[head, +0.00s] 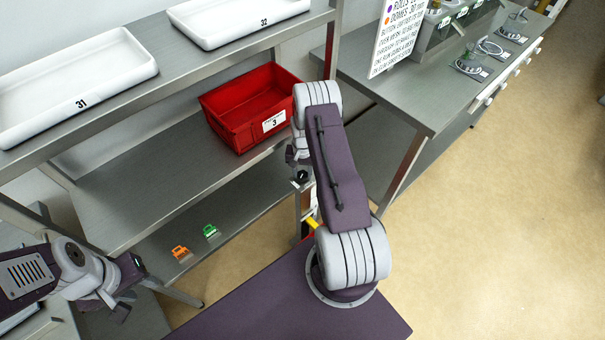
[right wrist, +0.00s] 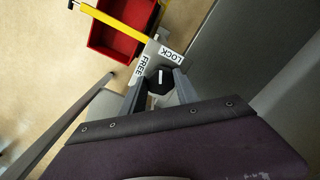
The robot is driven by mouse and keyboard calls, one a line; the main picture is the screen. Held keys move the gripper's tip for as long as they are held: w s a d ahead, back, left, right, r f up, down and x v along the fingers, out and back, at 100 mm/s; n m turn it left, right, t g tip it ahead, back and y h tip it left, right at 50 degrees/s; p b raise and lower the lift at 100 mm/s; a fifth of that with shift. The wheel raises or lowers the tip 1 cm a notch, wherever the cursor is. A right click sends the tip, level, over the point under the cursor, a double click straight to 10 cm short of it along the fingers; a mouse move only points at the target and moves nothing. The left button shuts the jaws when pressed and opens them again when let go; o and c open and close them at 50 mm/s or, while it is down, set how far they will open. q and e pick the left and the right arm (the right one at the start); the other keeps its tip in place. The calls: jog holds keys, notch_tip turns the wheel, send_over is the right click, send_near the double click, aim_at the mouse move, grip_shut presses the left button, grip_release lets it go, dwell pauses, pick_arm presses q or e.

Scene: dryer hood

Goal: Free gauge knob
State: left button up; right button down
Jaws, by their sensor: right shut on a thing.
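The gauge knob (right wrist: 160,87) is black with a white pointer line, in the right wrist view. It sits on a grey plate with a FREE label (right wrist: 141,68) at its left and a LOCK label (right wrist: 170,54) at its upper right. The pointer line points up in the picture, between the two labels. My right gripper (right wrist: 159,92) has a finger on each side of the knob and is shut on it. In the head view my right arm hides the knob. My left gripper (head: 129,284) is at the lower left, away from the knob; its jaw opening is unclear.
A yellow bar (right wrist: 112,21) and a red bin (right wrist: 108,40) lie beyond the knob. Shelves hold a red bin (head: 240,95), white trays (head: 75,85) and orange (head: 180,252) and green (head: 210,231) clips. A bench (head: 415,95) stands right; open floor (head: 500,230) lies beside it.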

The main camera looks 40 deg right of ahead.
aim_at(303, 174)
jog(key=n+b, duration=0.1)
jog(key=n, duration=0.5)
jog(key=shift+d, duration=0.1)
jog(key=n+b, duration=0.1)
jog(key=n, duration=0.5)
jog(key=shift+n, duration=0.3)
jog(key=shift+w+r, duration=0.1)
dwell(0.3)
jog(key=c, duration=0.9)
grip_release()
notch_tip(303, 174, up, 9)
